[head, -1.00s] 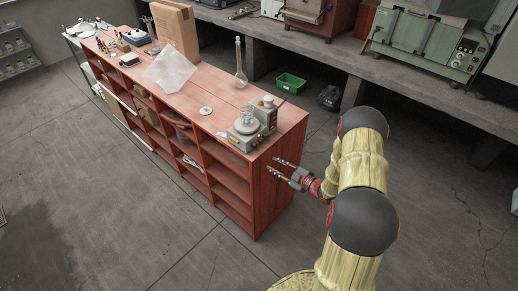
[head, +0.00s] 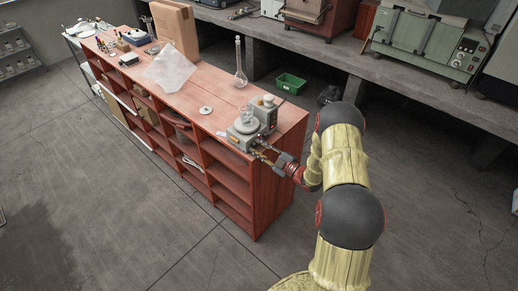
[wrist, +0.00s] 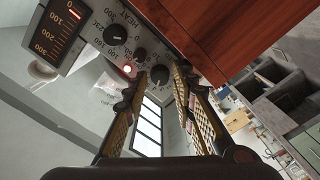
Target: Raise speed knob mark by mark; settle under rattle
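The grey stirrer (head: 240,138) stands at the near right end of the red bench, with a clear glass vessel (head: 246,118) on its plate. In the wrist view its panel shows a black knob (wrist: 115,35) by the word HEAT and a second black knob (wrist: 160,74) with a numbered dial. My gripper (head: 258,150) is at the panel. Its fingers (wrist: 158,82) are apart on either side of the second knob; contact is unclear.
A grey box-shaped unit (head: 265,112) with a round white top stands close behind the plate. A tall glass flask (head: 240,70), a white disc (head: 206,110) and a clear plastic sheet (head: 170,68) are farther along the bench (head: 215,90).

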